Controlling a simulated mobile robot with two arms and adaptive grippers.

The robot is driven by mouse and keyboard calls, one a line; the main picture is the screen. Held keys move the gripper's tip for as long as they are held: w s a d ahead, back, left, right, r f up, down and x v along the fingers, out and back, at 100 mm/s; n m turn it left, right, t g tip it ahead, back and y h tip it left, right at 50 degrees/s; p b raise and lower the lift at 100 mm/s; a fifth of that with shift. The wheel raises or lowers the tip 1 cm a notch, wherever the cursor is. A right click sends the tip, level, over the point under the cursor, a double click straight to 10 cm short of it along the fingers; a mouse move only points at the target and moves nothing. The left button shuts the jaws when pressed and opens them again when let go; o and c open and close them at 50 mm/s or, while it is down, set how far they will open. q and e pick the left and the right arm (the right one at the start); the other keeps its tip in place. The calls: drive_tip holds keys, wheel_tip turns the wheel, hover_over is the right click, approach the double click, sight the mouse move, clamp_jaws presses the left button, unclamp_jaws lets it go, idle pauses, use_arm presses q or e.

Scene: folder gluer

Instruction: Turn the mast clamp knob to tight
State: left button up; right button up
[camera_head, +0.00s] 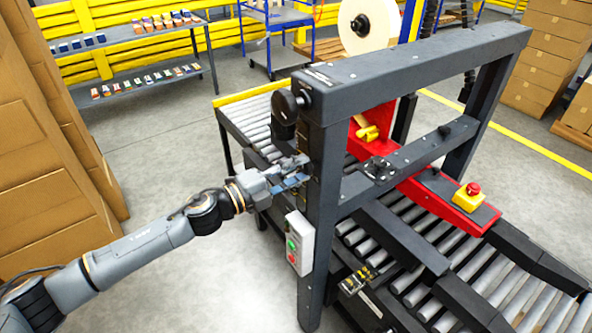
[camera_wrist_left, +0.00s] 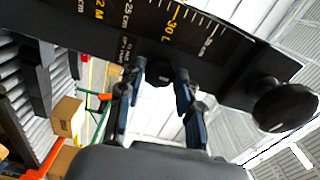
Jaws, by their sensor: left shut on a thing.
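My left gripper (camera_head: 296,170) reaches the side of the dark mast (camera_head: 322,200) of the machine. In the left wrist view, the fingers of the left gripper (camera_wrist_left: 159,76) stand on either side of a small dark knob (camera_wrist_left: 160,80) below the scale (camera_wrist_left: 150,22) and are shut on it. I take this for the mast clamp knob. In the head view the fingers and mast hide it. Its tightness cannot be told. My right gripper is not in view.
A round black knob (camera_head: 288,105) sits higher on the mast and also shows in the wrist view (camera_wrist_left: 283,105). A control box with green and red buttons (camera_head: 299,243) hangs below my gripper. Roller conveyors (camera_head: 440,270) run under the frame. Stacked cartons (camera_head: 45,150) stand at left.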

use_arm(q)
drive_tip(key=shift+m, duration=0.5)
drive_tip(key=o, duration=1.2)
drive_tip(key=shift+c, duration=0.2)
drive_tip(key=v, duration=1.2)
